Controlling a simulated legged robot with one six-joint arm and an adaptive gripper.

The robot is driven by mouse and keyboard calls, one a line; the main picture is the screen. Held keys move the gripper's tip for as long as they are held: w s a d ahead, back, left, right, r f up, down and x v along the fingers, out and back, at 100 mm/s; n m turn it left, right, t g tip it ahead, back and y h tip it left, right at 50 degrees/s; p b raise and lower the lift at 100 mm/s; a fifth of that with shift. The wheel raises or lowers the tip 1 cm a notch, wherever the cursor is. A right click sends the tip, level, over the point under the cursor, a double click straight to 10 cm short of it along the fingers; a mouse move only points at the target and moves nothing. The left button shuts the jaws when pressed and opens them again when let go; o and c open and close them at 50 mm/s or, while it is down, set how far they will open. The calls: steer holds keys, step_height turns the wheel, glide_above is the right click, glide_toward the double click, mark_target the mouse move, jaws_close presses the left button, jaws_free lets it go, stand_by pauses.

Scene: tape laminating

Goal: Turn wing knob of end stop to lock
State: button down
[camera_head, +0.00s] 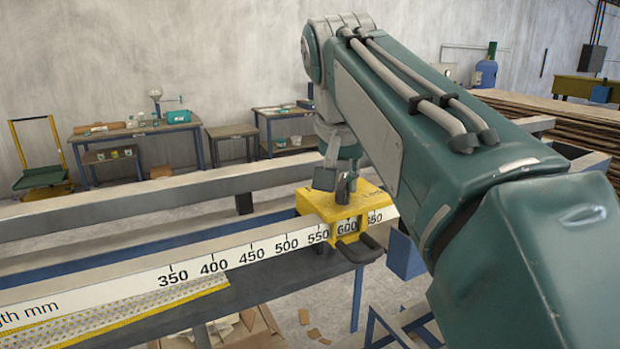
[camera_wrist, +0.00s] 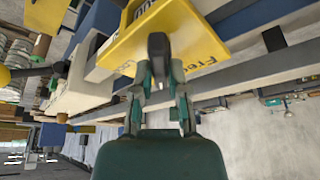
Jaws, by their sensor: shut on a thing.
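The yellow end stop (camera_head: 318,205) sits on the rail with the length scale, around the 550 to 650 marks. It also shows at the top of the wrist view (camera_wrist: 200,40). My gripper (camera_head: 343,188) is above the end stop, pointing down. In the wrist view my gripper (camera_wrist: 160,78) has its fingers closed around the dark wing knob (camera_wrist: 158,45) on the yellow body. The knob is mostly hidden by the fingers and my arm in the head view, so its turned angle cannot be told there.
The white scale rail (camera_head: 230,258) runs to the left, with a yellow perforated strip (camera_head: 150,303) below it. A black handle (camera_head: 355,250) sticks out at the end stop's front. Work tables (camera_head: 135,130) stand against the far wall. Stacked boards (camera_head: 560,115) lie at the right.

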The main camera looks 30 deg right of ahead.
steer(key=m+g, duration=0.1)
steer(key=m, duration=0.1)
steer(key=m+h, duration=0.1)
steer(key=m, duration=0.2)
steer(key=shift+w+a+f+m+g, duration=0.1)
steer(key=shift+m+g, duration=0.2)
steer(key=shift+g, duration=0.1)
steer(key=shift+m+g+h, duration=0.3)
steer(key=shift+m+g, duration=0.5)
steer(key=shift+m, duration=1.3)
steer(key=c, duration=0.6)
jaws_free()
steer(key=shift+c, duration=0.2)
